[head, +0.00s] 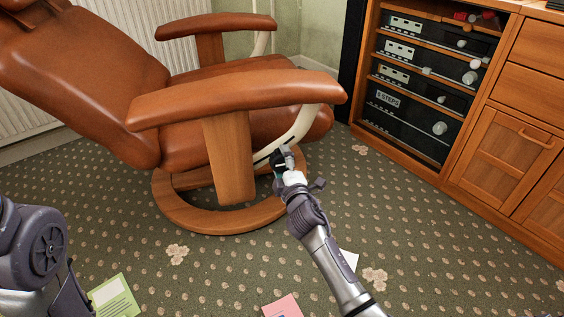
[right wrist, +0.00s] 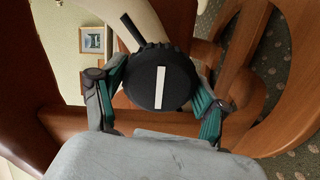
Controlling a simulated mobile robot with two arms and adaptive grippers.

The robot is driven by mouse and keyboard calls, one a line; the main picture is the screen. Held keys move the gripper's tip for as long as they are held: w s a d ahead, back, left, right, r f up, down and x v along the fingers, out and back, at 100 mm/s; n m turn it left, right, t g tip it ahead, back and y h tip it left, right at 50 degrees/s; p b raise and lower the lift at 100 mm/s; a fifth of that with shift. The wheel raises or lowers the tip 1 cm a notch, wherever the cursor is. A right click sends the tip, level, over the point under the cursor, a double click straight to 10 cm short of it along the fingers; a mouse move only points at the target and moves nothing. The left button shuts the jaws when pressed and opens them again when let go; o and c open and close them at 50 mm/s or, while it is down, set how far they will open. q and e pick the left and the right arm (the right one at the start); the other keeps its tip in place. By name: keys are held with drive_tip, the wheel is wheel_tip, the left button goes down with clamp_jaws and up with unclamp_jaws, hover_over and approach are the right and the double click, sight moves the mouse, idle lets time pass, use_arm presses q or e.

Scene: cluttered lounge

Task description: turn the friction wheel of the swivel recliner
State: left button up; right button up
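The swivel recliner (head: 150,115) is brown leather with wooden armrests and a round wooden base ring. Its friction wheel (right wrist: 162,82) is a black ribbed knob with a white stripe, nearly upright in the right wrist view. In the head view my right gripper (head: 281,163) is below the near armrest, largely hiding the wheel. My left arm shows at the lower left, its gripper out of view.
A wooden cabinet (head: 483,135) with black audio units stands at the right. A green booklet (head: 116,298), a pink card (head: 283,307) and a white paper (head: 349,259) lie on the patterned carpet. Open carpet lies between the recliner and the cabinet.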

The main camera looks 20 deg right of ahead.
drive_tip(key=o, duration=0.3)
drive_tip(key=s, duration=1.2)
drive_tip(key=shift+a, duration=0.2)
